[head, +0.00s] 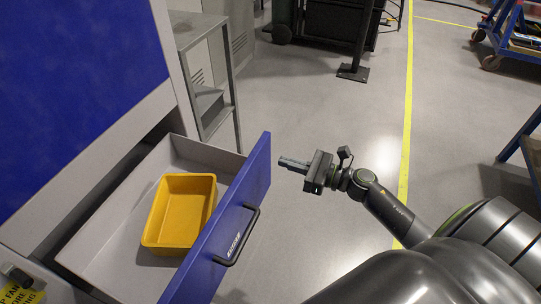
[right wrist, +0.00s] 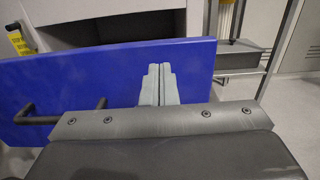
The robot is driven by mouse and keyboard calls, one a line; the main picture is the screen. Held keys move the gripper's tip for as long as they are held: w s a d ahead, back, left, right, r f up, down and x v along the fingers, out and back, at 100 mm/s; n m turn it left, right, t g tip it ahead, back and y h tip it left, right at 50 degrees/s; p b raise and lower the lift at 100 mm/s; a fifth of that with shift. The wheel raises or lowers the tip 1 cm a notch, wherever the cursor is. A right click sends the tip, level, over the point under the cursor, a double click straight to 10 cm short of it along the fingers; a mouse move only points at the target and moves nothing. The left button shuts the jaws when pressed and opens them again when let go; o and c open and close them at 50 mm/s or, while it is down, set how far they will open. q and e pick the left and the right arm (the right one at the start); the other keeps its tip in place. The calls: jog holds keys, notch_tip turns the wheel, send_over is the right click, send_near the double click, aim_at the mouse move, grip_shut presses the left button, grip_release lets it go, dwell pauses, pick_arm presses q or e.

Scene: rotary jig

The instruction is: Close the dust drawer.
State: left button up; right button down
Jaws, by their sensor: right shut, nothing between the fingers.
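The dust drawer (head: 224,222) stands pulled out of the blue and grey cabinet. It has a blue front, grey walls and a dark bar handle (head: 237,238). A yellow bin (head: 180,211) sits inside it. My right gripper (head: 281,161) is shut and empty, a little to the right of the far end of the drawer front, apart from it in the head view. In the right wrist view its closed fingers (right wrist: 158,84) point toward the blue front (right wrist: 110,86); I cannot tell the exact gap there. The handle is left of the fingers. My left gripper is not in view.
A grey metal stand (head: 209,84) is beyond the drawer, beside the cabinet (head: 80,85). A dark post with a foot plate (head: 354,72) stands farther back. Blue carts are at the right edge. The grey floor around the yellow line (head: 407,120) is clear.

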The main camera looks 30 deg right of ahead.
aim_at(260, 154)
jog(key=x, duration=0.4)
jog(key=shift+a+r, duration=0.1)
jog(key=shift+a, duration=0.05)
jog(key=shift+w+a+p, duration=0.3)
jog(key=shift+w+a, duration=0.05)
jog(key=shift+w, duration=0.2)
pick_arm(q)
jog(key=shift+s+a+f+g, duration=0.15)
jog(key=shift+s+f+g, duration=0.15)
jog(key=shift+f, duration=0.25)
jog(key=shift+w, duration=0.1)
